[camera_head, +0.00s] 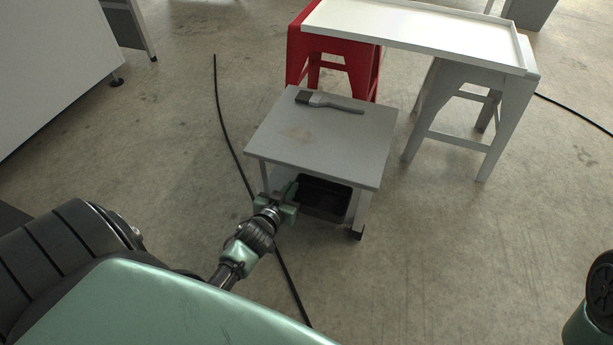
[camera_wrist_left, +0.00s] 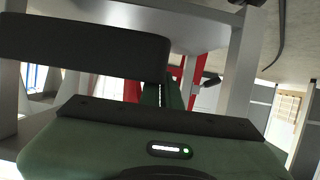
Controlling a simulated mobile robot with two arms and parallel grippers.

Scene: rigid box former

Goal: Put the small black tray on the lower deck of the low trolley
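The small black tray (camera_head: 322,198) shows in the head view beneath the top of the low trolley (camera_head: 350,147), between its legs at the front. The trolley top hides the tray's far part, and I cannot tell whether its underside rests on the lower deck. My left gripper (camera_head: 291,189) is at the tray's left end, with its fingers against or very near the tray's edge. In the left wrist view a dark slab, apparently the tray (camera_wrist_left: 85,48), covers part of the green fingers (camera_wrist_left: 166,95). Whether they are shut on it is hidden. My right gripper is out of view.
A paintbrush (camera_head: 328,101) lies on the trolley top. Behind stand a red stool (camera_head: 335,47) and a grey stool (camera_head: 460,102), bearing a white board (camera_head: 420,30). A black cable (camera_head: 228,130) runs along the floor past the trolley's left.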

